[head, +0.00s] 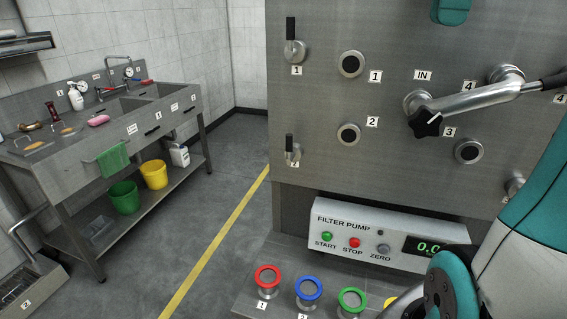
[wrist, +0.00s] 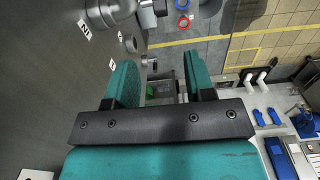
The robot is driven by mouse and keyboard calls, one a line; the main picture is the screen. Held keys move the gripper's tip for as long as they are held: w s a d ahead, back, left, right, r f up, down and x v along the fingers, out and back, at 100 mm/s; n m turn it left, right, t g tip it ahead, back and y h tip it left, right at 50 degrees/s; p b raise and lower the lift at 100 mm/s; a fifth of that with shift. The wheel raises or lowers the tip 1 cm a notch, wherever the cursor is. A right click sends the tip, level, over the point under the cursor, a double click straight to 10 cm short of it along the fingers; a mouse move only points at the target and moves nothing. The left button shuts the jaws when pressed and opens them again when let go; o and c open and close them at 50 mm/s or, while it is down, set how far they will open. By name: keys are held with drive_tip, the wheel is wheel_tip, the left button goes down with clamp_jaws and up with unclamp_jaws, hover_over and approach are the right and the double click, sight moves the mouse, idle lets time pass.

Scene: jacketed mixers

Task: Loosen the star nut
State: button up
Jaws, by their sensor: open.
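The star nut (head: 426,121) is a black lobed knob in the head view. It sits at the lower left end of a polished metal pipe arm (head: 475,101) on the grey panel, near label 3. In the wrist view my gripper (wrist: 158,75) has its two teal fingers apart with nothing between them. They are beside the panel face. In the head view only a teal tip (head: 451,10), apparently my gripper, shows at the top edge, above and apart from the nut. A metal fitting (wrist: 115,10) shows at the wrist view's top; whether it carries the nut is unclear.
Ports and small valves (head: 294,50) stick out of the panel. Below are the filter pump box (head: 390,240) and coloured ring fittings (head: 267,277). A sink bench (head: 130,125) stands left, beyond open floor. A bench with tools (wrist: 280,115) shows right in the wrist view.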

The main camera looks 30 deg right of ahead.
drive_tip(key=w+a+f+t+b, duration=0.1)
drive_tip(key=w+a+f, duration=0.2)
drive_tip(key=a+f, duration=0.4)
drive_tip(key=w+a+f, duration=0.2)
drive_tip(key=a+f, duration=0.5)
drive_tip(key=a, duration=0.1)
drive_tip(key=s+a+f+y, duration=0.2)
drive_tip(key=s+a+f, duration=0.2)
drive_tip(key=a, duration=0.3)
drive_tip(key=s+a+f+m+y+b, duration=0.1)
drive_tip(key=s+a+f, duration=0.3)
drive_tip(key=a+f, duration=0.3)
drive_tip(key=shift+s+a+g+y, duration=0.35)
drive_tip(key=shift+a+g+y, duration=0.05)
drive_tip(key=shift+a, duration=0.25)
